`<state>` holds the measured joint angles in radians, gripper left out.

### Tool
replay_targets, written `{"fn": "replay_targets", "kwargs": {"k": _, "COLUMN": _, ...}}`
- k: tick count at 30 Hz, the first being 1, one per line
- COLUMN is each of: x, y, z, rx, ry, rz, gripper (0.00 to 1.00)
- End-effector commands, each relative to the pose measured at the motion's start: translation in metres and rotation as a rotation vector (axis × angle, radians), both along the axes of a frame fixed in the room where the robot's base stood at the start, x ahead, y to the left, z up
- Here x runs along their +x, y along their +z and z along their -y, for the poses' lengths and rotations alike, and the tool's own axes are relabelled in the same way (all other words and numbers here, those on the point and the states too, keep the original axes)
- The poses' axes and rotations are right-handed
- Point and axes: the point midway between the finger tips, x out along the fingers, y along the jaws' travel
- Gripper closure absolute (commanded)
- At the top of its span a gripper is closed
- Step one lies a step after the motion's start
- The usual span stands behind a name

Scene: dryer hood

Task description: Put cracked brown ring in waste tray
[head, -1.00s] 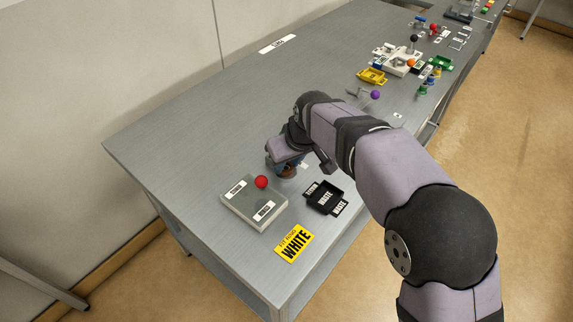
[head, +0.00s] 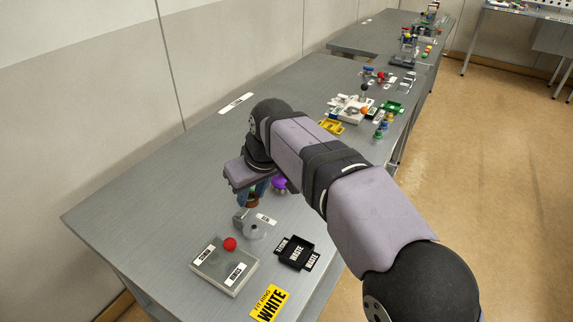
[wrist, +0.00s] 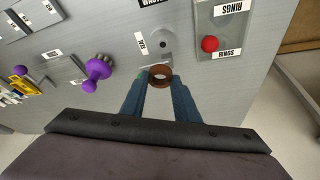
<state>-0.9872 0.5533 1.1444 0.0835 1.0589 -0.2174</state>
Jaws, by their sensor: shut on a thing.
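My gripper (head: 256,190) is shut on a brown ring (head: 253,202), seen just beneath its blue fingers. The ring is held above the table, near a grey round fixture (head: 255,231). The black waste tray (head: 298,254), labelled WASTE, lies on the table to the lower right of my gripper in the head view. I see nothing inside it.
A covered rings box (head: 223,268) with a red knob (head: 230,243) stands left of the tray. A yellow FIT RING WHITE card (head: 269,303) lies in front. A purple knob (wrist: 98,69) is near my gripper.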

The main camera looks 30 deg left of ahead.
Motion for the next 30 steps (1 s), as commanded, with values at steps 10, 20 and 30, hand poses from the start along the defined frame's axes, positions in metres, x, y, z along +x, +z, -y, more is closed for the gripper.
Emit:
{"fn": "replay_targets", "kwargs": {"k": 10, "x": 0.033, "y": -0.001, "z": 0.032, "rx": -0.004, "ry": -0.092, "rz": -0.001, "gripper": 0.96}}
{"fn": "replay_targets", "kwargs": {"k": 20, "x": 0.118, "y": -0.011, "z": 0.160, "rx": -0.007, "ry": -0.410, "rz": -0.001, "gripper": 0.96}}
{"fn": "replay_targets", "kwargs": {"k": 30, "x": 0.149, "y": -0.024, "z": 0.336, "rx": -0.008, "ry": -0.792, "rz": 0.000, "gripper": 0.96}}
